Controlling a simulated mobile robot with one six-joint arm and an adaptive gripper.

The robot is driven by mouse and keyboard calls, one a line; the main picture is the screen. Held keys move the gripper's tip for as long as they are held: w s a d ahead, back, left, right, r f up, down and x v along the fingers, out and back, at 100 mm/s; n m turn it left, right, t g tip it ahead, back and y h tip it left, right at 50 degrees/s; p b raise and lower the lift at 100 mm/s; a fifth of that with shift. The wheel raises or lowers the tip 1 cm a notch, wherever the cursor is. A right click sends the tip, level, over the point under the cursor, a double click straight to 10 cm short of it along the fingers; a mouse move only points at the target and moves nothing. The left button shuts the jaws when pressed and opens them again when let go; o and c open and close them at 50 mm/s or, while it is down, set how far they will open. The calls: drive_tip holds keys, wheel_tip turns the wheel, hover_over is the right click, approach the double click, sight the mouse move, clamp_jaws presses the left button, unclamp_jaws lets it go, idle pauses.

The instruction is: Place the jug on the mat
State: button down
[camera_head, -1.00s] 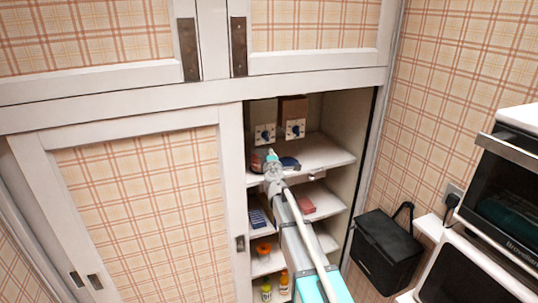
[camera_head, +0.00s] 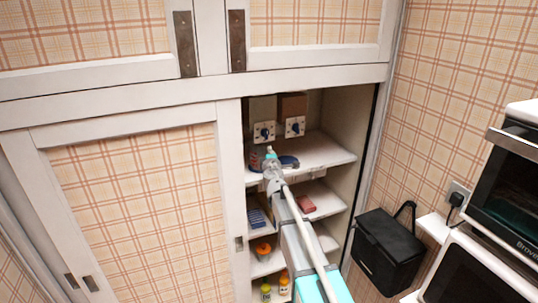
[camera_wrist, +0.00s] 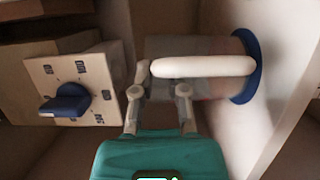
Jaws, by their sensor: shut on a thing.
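The jug (camera_wrist: 220,82) is a pale, see-through cylinder with a thick white handle (camera_wrist: 205,67). The wrist view is turned sideways, so its lower end points right. My gripper (camera_wrist: 162,85) is shut on the jug at its handle side. My gripper partly hides the jug there.
The upper shelf (camera_head: 322,152) lies in an open cupboard with side walls close by. Two dial boxes (camera_head: 295,127) stand at the back. A bluish-red item is left of my gripper. Lower shelves hold an orange item (camera_head: 263,248) and small bottles. A black bag (camera_head: 387,248) hangs at right.

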drive_tip(key=shift+f, duration=0.2)
drive_tip(key=c, duration=0.7)
unclamp_jaws()
drive_tip(key=shift+r, duration=0.1)
drive_tip(key=shift+o, duration=0.2)
drive_tip(key=shift+r, duration=0.2)
drive_tip(key=s, duration=1.2)
drive_tip(key=shift+f, duration=0.15)
drive_tip(key=shift+d, duration=0.1)
